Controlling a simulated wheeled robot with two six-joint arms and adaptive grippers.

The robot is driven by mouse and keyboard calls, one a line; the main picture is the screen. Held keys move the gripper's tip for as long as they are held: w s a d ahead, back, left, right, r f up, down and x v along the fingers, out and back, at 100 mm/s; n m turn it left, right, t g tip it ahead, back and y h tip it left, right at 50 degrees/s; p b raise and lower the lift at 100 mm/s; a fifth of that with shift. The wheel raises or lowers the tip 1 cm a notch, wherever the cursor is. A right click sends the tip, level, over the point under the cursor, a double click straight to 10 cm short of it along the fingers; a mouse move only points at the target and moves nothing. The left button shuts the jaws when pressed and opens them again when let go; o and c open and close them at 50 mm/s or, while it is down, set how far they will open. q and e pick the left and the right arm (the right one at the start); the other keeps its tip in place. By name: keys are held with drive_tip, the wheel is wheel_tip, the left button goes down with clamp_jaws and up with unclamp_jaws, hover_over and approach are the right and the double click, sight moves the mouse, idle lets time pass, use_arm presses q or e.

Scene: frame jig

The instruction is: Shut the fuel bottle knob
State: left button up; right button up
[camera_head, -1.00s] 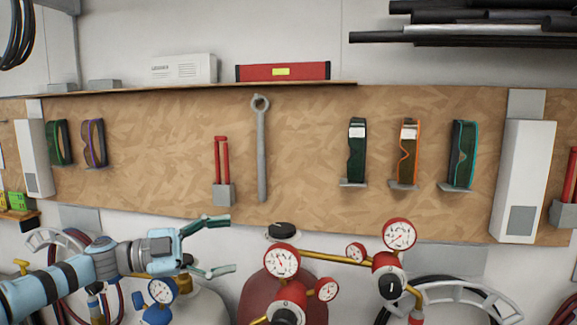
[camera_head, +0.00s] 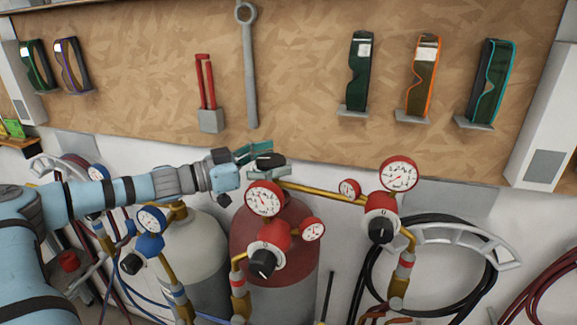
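The fuel bottle appears to be the dark red cylinder (camera_head: 298,246) in the lower middle, behind red gauges. My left gripper (camera_head: 262,160) reaches in from the left at the knob's height. One teal finger shows behind the knob's left side. My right gripper is out of view.
A red regulator (camera_head: 276,236) with gauges stands in front of the bottle, and a brass pipe (camera_head: 325,193) runs right to another regulator (camera_head: 382,212). A pale cylinder (camera_head: 205,250) stands left. Goggles and a wrench (camera_head: 249,75) hang on the board behind.

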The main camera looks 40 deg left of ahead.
use_arm(q)
drive_tip(key=s, duration=0.1)
drive_tip(key=s+h, duration=0.1)
drive_tip(key=shift+s+r+m+g, duration=0.1)
drive_tip(key=shift+s+m+g, duration=0.2)
drive_tip(key=shift+s+m, duration=0.1)
drive_tip(key=shift+c, duration=0.6)
drive_tip(key=shift+w+d, duration=0.15)
drive_tip(key=c, duration=0.3)
drive_tip(key=shift+w+d, duration=0.15)
drive_tip(key=shift+w, duration=0.05)
drive_tip(key=c, duration=0.3)
drive_tip(key=shift+w, duration=0.1)
drive_tip(key=c, duration=0.4)
drive_tip(key=shift+c, duration=0.3)
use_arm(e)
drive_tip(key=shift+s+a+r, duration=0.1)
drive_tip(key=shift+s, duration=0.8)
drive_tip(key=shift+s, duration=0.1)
use_arm(q)
drive_tip(key=o, duration=1.2)
